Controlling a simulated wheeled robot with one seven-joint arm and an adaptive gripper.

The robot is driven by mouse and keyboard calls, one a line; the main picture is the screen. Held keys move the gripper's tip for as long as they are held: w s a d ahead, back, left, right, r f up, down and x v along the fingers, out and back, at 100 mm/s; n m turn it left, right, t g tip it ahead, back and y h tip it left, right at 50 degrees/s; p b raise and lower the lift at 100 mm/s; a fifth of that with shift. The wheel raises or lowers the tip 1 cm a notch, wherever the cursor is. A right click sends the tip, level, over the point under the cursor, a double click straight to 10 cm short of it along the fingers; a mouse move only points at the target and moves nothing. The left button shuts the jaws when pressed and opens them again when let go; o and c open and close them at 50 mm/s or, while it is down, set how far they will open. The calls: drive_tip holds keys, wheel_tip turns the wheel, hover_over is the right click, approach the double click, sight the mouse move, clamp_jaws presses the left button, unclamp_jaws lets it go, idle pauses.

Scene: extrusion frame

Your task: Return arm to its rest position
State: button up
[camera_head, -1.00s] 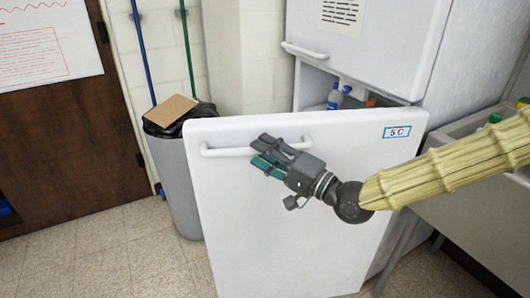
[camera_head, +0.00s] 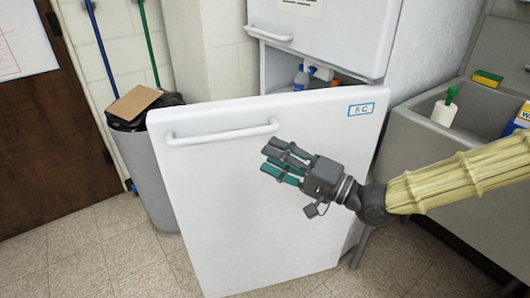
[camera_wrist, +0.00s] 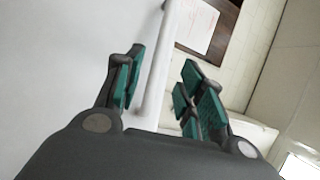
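My gripper (camera_head: 283,163) is in front of the fridge door (camera_head: 245,215), to the right of and slightly below the door handle (camera_head: 222,133). In the wrist view my gripper (camera_wrist: 160,85) has its green-padded fingers spread apart, with nothing held between them. The white handle (camera_wrist: 158,65) shows beyond the gap between the fingers, apart from the pads. The fridge door stands open. My arm, in a pale yellow sleeve, reaches in from the right.
A grey bin (camera_head: 145,170) with cardboard (camera_head: 134,103) on top stands left of the door. A sink (camera_head: 420,140) with a white bottle (camera_head: 444,112) is at the right, near my arm. Bottles show inside the fridge. Tiled floor (camera_head: 75,255) is clear at the front left.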

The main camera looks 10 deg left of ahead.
drive_tip(key=shift+s+d, duration=0.1)
drive_tip(key=shift+d, duration=0.15)
idle(0.3)
drive_tip(key=s+d+f+m+g+h+p, duration=0.1)
drive_tip(key=s+d+f+h+p, duration=0.3)
drive_tip(key=f, duration=1)
drive_tip(key=s+d+f+g+h+p, duration=0.2)
drive_tip(key=s+f+h, duration=0.25)
drive_tip(key=f, duration=0.85)
drive_tip(key=s+d+f+n+g+h+p, duration=0.1)
drive_tip(key=s+d+f+g+h+p, duration=0.1)
drive_tip(key=s+d+f, duration=0.4)
drive_tip(key=s+d+f+n+g+h+p, duration=0.2)
drive_tip(key=s+d+f+h+p, duration=0.2)
drive_tip(key=s+d+f+h, duration=0.3)
drive_tip(key=s+d, duration=0.5)
drive_tip(key=d, duration=0.2)
drive_tip(key=shift+s+g, duration=0.3)
drive_tip(key=shift+f+h, duration=0.1)
drive_tip(key=shift+h, duration=0.15)
